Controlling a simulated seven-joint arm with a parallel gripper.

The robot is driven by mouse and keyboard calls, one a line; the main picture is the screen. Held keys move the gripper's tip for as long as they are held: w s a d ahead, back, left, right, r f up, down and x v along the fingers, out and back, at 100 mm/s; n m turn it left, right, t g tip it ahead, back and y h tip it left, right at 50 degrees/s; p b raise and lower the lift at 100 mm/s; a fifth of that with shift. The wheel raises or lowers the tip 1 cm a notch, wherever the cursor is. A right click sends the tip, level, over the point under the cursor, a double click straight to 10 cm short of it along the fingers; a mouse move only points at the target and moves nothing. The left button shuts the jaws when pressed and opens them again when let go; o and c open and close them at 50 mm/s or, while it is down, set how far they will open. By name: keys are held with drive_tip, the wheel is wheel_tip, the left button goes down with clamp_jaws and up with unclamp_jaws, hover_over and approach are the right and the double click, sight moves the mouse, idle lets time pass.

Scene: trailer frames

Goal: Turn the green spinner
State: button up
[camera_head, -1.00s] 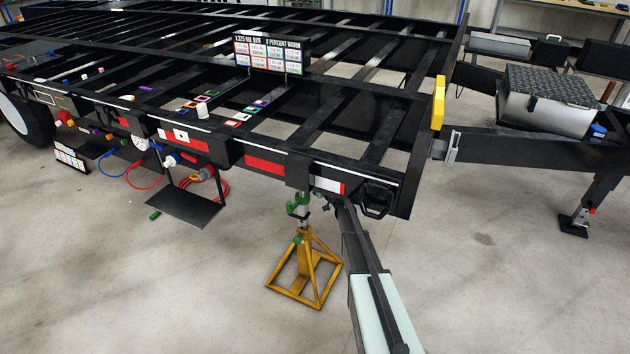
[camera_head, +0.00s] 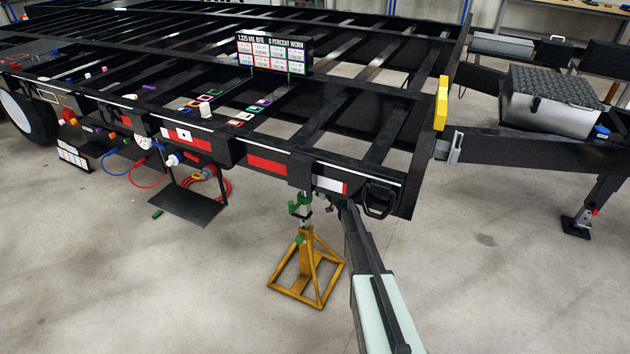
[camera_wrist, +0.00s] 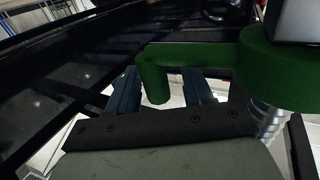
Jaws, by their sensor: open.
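The green spinner (camera_head: 300,207) is at the top of the yellow jack stand (camera_head: 305,268), under the trailer's front rail in the head view. In the wrist view, the green spinner (camera_wrist: 290,70) is a thick disc at the right around a threaded metal screw (camera_wrist: 268,122). Its arm reaches left to a downward handle (camera_wrist: 154,80). My gripper (camera_wrist: 160,90) is open, with one dark finger on each side of the handle. I cannot tell whether either finger touches it. In the head view my fingers are too small to make out beside the stand.
The black trailer frame (camera_head: 330,178) hangs over my arm and the stand. A second green part (camera_head: 299,240) sits lower on the stand. The concrete floor around the stand is mostly clear.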

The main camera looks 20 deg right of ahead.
drive_tip(key=v, duration=1.3)
drive_tip(key=shift+a, duration=0.15)
